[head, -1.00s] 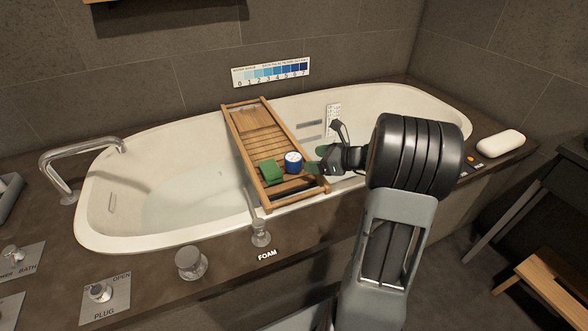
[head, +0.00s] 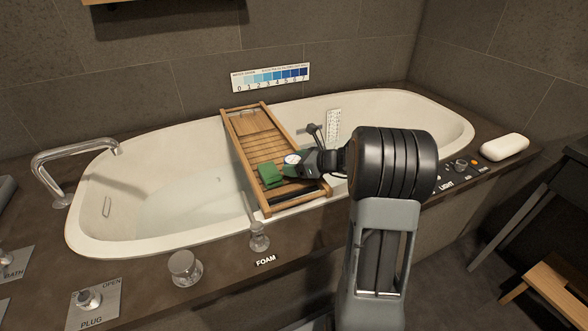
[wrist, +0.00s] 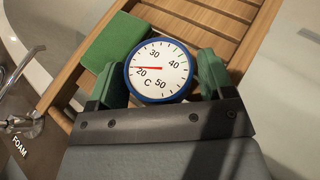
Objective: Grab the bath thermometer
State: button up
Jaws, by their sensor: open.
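The bath thermometer (wrist: 160,72) is a round white dial with a blue rim and a red needle, marked in C. It sits on the slatted wooden bath tray (head: 250,128), and its face also shows in the head view (head: 292,159). My gripper (wrist: 160,85) is open, with one green-padded finger on each side of the dial. The fingers are close to the rim; I cannot tell whether either touches it. In the head view my gripper (head: 303,163) covers part of the thermometer.
A green block or cloth (wrist: 118,48) lies on the tray just left of the thermometer, close to the left finger. The tray spans the white bathtub (head: 130,235). A knob (head: 259,236) stands on the near ledge. White soap (head: 504,147) lies far right.

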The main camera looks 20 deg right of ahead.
jog(key=shift+c, duration=0.3)
jog(key=c, duration=0.7)
jog(key=shift+o, duration=0.2)
